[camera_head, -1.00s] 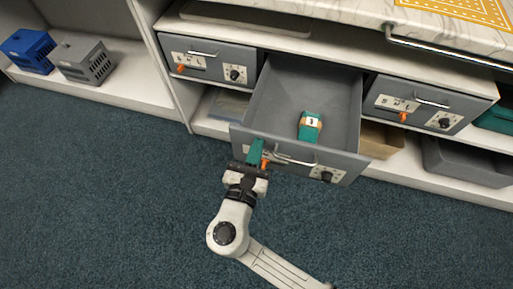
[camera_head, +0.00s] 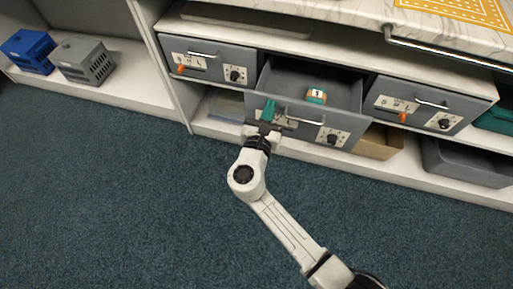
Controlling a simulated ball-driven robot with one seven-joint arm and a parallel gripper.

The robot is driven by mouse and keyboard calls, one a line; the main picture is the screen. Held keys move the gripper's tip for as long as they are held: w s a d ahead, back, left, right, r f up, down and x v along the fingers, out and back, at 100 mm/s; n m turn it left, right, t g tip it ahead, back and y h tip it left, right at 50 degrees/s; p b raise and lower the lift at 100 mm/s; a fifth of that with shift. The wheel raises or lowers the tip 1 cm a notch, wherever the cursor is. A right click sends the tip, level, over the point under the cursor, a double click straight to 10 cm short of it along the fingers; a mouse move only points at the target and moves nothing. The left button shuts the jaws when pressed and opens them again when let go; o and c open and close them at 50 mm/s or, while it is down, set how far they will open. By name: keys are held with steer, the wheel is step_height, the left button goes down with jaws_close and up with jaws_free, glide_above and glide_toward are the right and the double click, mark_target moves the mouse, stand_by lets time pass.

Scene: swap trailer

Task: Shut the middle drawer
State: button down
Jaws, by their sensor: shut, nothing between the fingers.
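The middle drawer (camera_head: 340,119) is grey and stands partly open between two other drawers, with its front sticking out from the cabinet. A green item with a tan band and a white label (camera_head: 316,96) lies inside it. My gripper (camera_head: 268,112) is shut and empty, at the left part of the drawer front. Its teal fingers overlap the front panel near the handle and seem to touch it. The drawer's handle and orange lever are partly hidden behind my gripper.
The left drawer (camera_head: 207,59) and right drawer (camera_head: 425,104) are shut. Below are a brown box (camera_head: 378,142) and a grey bin (camera_head: 465,163). Blue (camera_head: 29,50) and grey (camera_head: 83,61) crates stand on the left shelf. The carpet (camera_head: 130,200) in front is clear.

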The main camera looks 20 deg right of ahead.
steer(key=b+x, duration=0.5)
steer(key=x, duration=1.2)
steer(key=shift+w+r, duration=0.1)
